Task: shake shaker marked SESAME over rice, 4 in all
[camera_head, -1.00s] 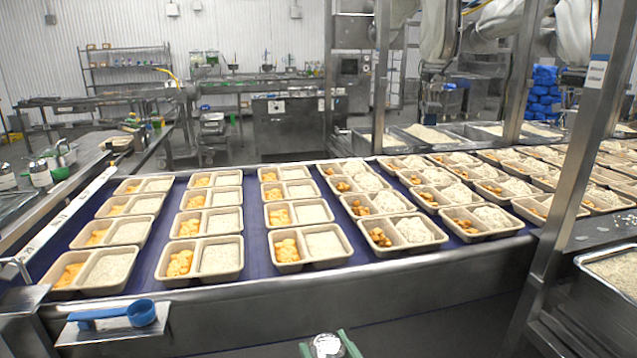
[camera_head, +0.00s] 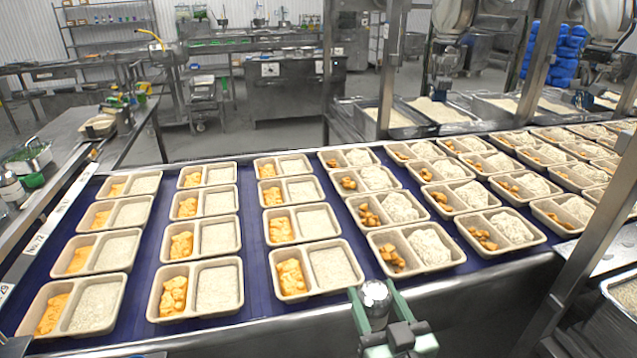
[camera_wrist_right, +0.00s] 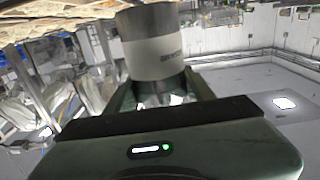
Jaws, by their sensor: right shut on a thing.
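My right gripper (camera_head: 374,312) comes up from the bottom edge in the head view, its green fingers shut on a metal shaker (camera_head: 375,294). The shaker is at the near edge of the conveyor, its domed silver top showing. In the right wrist view the shaker (camera_wrist_right: 155,60) has a white label band; its lettering is too blurred to read surely. Two-part trays stand in rows on the blue belt. The nearest ones at left and middle hold orange pieces and flat pale rice, such as the tray by the gripper (camera_head: 361,279).
Trays farther right, such as one (camera_head: 460,262), hold brown-orange pieces and heaped rice. A steel post (camera_head: 600,220) rises at the right. Jars (camera_head: 12,187) stand on the left side bench. Blue belt (camera_head: 258,300) shows between tray rows.

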